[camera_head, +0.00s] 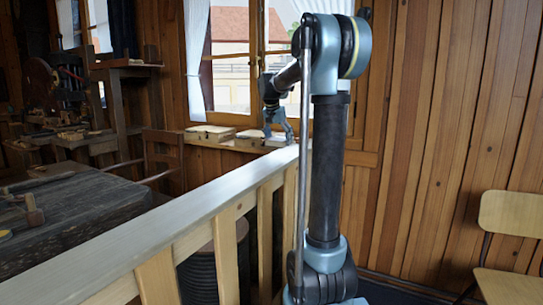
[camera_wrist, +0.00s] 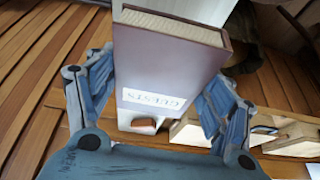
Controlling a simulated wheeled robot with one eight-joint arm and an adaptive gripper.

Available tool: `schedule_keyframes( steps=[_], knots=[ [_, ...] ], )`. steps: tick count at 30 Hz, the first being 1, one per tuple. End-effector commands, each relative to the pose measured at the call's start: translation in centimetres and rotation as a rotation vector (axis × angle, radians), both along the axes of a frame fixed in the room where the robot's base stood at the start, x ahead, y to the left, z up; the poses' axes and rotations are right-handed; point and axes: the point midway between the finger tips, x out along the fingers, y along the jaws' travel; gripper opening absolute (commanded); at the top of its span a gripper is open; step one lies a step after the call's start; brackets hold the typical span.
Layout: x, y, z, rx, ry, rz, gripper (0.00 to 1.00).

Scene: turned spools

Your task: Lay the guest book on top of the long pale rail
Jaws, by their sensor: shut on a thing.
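The guest book (camera_wrist: 165,65) is a mauve, box-like book with cream page edges and a white label reading GUESTS, upside down in the wrist view. My gripper (camera_wrist: 160,95) is shut on it, with one blue finger on each side. In the head view my gripper (camera_head: 279,127) hangs near the window sill, by the far end of the long pale rail (camera_head: 170,217). The book is too small to make out clearly there. The rail's visible top is bare. A pale surface shows behind the book in the wrist view; I cannot tell whether it is the rail.
Pale box-like things (camera_head: 210,132) lie on the window sill left of my gripper. A dark wooden table (camera_head: 85,205) and a chair (camera_head: 165,155) stand left of the rail. Another chair (camera_head: 508,225) stands at the right. Dark round stacked things (camera_head: 200,272) sit below the rail.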

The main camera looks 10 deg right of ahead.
Motion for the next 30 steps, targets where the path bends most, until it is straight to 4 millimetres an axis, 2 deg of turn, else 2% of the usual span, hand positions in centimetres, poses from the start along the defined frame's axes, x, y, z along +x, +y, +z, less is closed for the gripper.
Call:
schedule_keyframes(
  steps=[8, 16, 26, 27, 29, 30],
  knots=[
    [0.0, 0.0, -2.0, 0.000, 0.000, 0.000, 0.44],
    [0.0, 0.0, -5.2, 0.000, 0.000, 0.000, 0.44],
    [0.0, 0.0, -5.6, 0.000, 0.000, -0.001, 0.44],
    [0.0, 0.0, -5.5, 0.000, 0.000, -0.001, 0.84],
    [0.0, 0.0, -5.5, 0.000, 0.000, -0.001, 0.95],
    [0.0, -0.1, -5.5, 0.000, 0.000, -0.001, 0.95]
  ],
)
